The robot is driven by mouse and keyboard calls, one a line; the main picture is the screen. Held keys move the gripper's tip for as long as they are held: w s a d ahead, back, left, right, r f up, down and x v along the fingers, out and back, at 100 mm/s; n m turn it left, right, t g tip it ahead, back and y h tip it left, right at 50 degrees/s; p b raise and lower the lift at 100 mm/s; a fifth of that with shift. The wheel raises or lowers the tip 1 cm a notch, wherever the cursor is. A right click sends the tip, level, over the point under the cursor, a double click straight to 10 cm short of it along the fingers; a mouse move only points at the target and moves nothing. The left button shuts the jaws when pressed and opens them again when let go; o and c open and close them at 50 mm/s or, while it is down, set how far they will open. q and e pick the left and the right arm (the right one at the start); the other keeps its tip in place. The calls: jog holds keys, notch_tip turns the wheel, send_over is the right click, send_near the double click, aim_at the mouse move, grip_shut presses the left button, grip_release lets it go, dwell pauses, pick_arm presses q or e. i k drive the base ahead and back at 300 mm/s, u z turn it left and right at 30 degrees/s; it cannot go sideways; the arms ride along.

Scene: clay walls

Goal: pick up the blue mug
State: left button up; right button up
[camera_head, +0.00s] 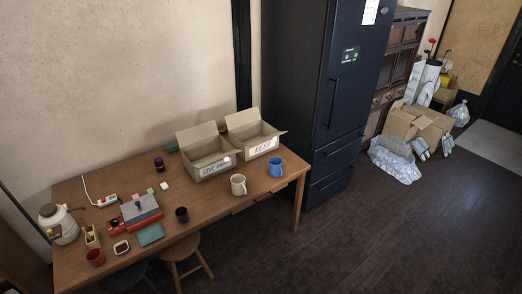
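The blue mug (276,167) stands upright on the wooden table (215,215), close to its right end. It is just in front of the open cardboard box marked KEEP (262,148). A cream mug (238,185) stands to its left, apart from it. The blue mug is unobstructed in this view. Neither of my grippers shows in the head view.
A box marked GIVE AWAY (208,168) stands left of the KEEP box. A dark cup (182,215), a red cup (95,257) and a white kettle (60,224) are farther left. A stool (186,255) stands at the front edge.

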aim_at(275, 163)
jog(key=i, duration=1.9)
jog(key=u, duration=0.25)
